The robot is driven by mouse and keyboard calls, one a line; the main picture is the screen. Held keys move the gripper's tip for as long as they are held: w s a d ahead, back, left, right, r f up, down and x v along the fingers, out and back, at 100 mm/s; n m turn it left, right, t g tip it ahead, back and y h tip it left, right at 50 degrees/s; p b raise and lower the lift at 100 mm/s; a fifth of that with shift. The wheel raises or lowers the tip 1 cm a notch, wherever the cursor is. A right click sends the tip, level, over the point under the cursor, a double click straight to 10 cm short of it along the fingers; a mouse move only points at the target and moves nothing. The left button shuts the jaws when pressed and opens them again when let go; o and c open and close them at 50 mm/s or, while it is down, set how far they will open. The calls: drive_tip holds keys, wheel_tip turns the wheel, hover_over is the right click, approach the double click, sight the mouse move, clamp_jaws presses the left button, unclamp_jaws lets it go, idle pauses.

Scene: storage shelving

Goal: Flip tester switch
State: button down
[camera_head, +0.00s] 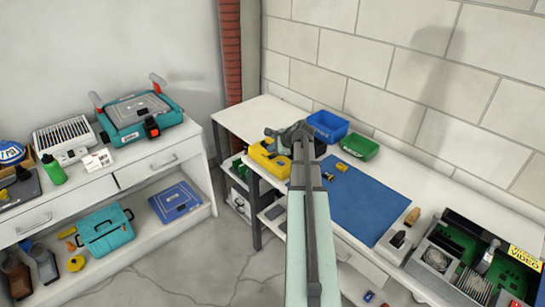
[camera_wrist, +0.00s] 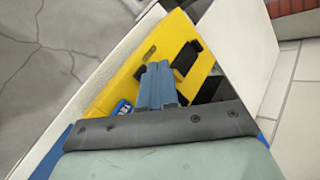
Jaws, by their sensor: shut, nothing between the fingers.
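The yellow tester (camera_head: 268,160) stands on the white workbench at the left end of the blue mat, partly hidden behind my arm. In the wrist view its yellow face (camera_wrist: 112,88) fills the middle, with a dark slot-like part (camera_wrist: 145,60), a larger black part (camera_wrist: 187,57) and a blue label (camera_wrist: 123,108). I cannot tell for certain which part is the switch. My gripper (camera_wrist: 158,68) has its blue fingers shut together with nothing between them. They overlie the tester's face, close to the slot-like part; contact cannot be told. In the head view my gripper (camera_head: 280,134) is over the tester.
A blue bin (camera_head: 328,126) and a green bin (camera_head: 359,147) stand behind the blue mat (camera_head: 365,205). An opened electronics case (camera_head: 470,255) is at the right. A wall runs behind the bench. The bench's left end (camera_head: 240,118) is clear.

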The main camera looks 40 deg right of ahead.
sight(272, 157)
drive_tip(key=shift+a+r, duration=0.2)
drive_tip(key=shift+r, duration=0.95)
drive_tip(key=shift+a+r, duration=0.15)
drive_tip(key=shift+r, duration=1)
drive_tip(key=s+a+f+n+g+y, duration=0.1)
drive_tip(key=s+a+f+n+g, duration=0.2)
drive_tip(key=a+f, duration=0.95)
drive_tip(key=s+a+f+n+g+y, duration=0.1)
drive_tip(key=s+a+f+n+g, duration=0.3)
drive_tip(key=a+f, duration=0.8)
drive_tip(key=s+a+f+n+g, duration=0.3)
drive_tip(key=s+a+f+n, duration=0.4)
drive_tip(key=s+a+f, duration=0.5)
drive_tip(key=s+a+f+n+g+h, duration=0.1)
drive_tip(key=s+a+f+n+g, duration=0.2)
drive_tip(key=s, duration=0.8)
drive_tip(key=s+a+f+n+g+h, duration=0.1)
drive_tip(key=s+a+f+n+g, duration=0.1)
drive_tip(key=s+a+f+n, duration=0.4)
drive_tip(key=s+n, duration=0.1)
drive_tip(key=s, duration=0.4)
drive_tip(key=shift+s+a+f+g+h, duration=0.15)
drive_tip(key=shift+a+f+g+h, duration=0.15)
drive_tip(key=shift+a+f+g, duration=0.1)
